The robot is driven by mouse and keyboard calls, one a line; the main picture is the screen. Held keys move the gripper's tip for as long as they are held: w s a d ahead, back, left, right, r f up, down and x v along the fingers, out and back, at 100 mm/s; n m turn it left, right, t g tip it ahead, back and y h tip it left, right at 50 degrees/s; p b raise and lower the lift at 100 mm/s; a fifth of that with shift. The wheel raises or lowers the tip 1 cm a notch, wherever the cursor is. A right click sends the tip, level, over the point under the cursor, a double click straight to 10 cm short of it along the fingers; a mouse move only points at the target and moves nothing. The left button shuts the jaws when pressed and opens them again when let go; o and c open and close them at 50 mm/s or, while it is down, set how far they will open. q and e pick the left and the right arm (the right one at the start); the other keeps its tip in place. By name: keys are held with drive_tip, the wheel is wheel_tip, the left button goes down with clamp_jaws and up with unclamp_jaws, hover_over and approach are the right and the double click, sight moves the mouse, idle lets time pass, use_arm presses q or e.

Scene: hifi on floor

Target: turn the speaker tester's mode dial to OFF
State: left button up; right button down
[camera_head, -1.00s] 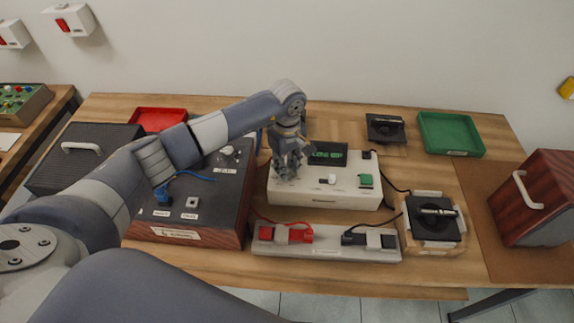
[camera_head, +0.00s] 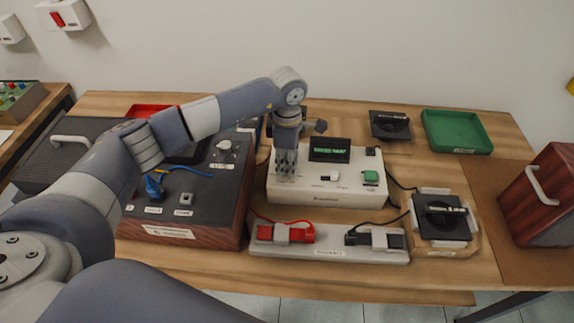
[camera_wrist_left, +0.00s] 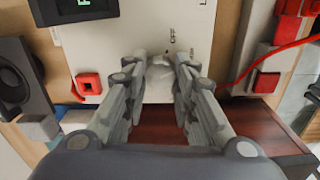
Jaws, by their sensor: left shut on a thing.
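The speaker tester (camera_head: 315,197) is a white box with a lit green display (camera_head: 329,150) in the middle of the table. My left gripper (camera_head: 285,172) points down at the left part of its top panel. In the left wrist view its two fingertips (camera_wrist_left: 160,64) are closed around a small pale knob, apparently the mode dial (camera_wrist_left: 159,72), mostly hidden between them. A printed label, seemingly OFF (camera_wrist_left: 172,40), lies just beyond the fingertips. The dial's pointer direction cannot be told. The head view hides the dial behind the gripper. My right gripper is not in view.
A dark amplifier-like box (camera_head: 223,190) with a knob and blue cable stands left of the tester. A grey strip with red and black clips (camera_head: 325,252) lies in front. A speaker driver in a holder (camera_head: 443,220) is right, a green tray (camera_head: 456,132) back right.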

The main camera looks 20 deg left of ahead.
use_arm(q)
drive_tip(key=n+b, duration=0.1)
drive_tip(key=n, duration=0.3)
drive_tip(key=shift+n+b, duration=0.3)
drive_tip(key=shift+b, duration=0.1)
drive_tip(key=shift+n+b, duration=0.55)
drive_tip(key=shift+n, duration=1.65)
drive_tip(key=o, duration=1.1)
drive_tip(key=shift+r, duration=0.1)
wheel_tip(320, 180, up, 12)
drive_tip(key=shift+f, duration=0.1)
